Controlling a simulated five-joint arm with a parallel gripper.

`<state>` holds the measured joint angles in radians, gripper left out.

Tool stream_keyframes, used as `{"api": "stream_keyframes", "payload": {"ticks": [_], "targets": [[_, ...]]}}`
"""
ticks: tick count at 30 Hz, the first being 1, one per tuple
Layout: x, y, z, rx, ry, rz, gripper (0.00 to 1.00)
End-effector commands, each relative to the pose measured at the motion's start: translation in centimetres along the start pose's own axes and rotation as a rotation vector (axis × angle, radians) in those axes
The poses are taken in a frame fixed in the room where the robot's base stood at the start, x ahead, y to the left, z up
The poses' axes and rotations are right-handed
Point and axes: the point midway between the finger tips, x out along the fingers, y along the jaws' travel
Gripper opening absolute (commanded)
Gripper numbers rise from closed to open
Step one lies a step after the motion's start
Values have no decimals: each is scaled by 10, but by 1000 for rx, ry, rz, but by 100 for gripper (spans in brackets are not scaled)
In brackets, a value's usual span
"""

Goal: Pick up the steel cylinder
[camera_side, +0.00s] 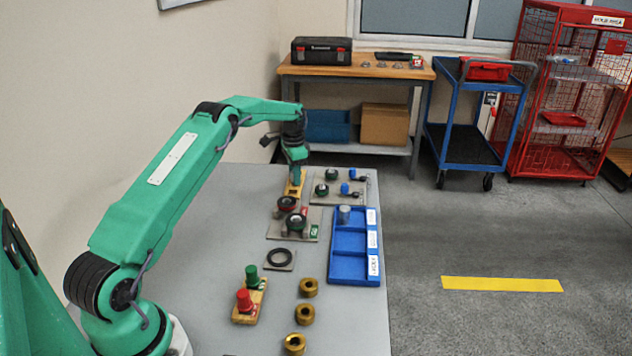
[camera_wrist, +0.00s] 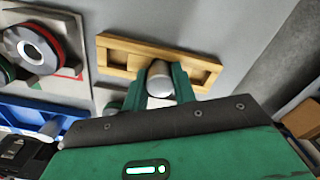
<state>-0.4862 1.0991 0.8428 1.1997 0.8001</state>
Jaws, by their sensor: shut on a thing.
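In the wrist view a steel cylinder (camera_wrist: 159,82), grey and shiny on its rounded side, sits between the two green fingers of my gripper (camera_wrist: 158,88). The fingers are shut on it. Just beyond it lies a wooden block (camera_wrist: 120,58) with square recesses. I cannot tell whether the cylinder's lower end is inside a recess or clear of it. In the side view my gripper (camera_side: 295,180) points down over the wooden block (camera_side: 293,191) at the far part of the table, and the held cylinder is hidden there.
A blue tray (camera_side: 362,281) with compartments stands to the right; another grey cylinder (camera_side: 344,214) is in its far compartment. A plate with dark round gauges (camera_side: 297,222) lies close in front of my gripper. Brass rings (camera_side: 308,287) and a block with red and green plugs (camera_side: 247,301) stand nearer.

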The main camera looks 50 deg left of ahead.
Motion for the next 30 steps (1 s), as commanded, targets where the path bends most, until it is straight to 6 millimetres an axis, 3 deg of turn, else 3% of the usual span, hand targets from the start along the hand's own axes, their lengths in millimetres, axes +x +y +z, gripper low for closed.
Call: {"api": "stream_keyframes", "payload": {"ticks": [8,19,30], "targets": [[-6,0,0,0,2,-2,0],[-45,-1,-1,0,4,-4,0],[-74,51,-14,4,3,-2,0]]}}
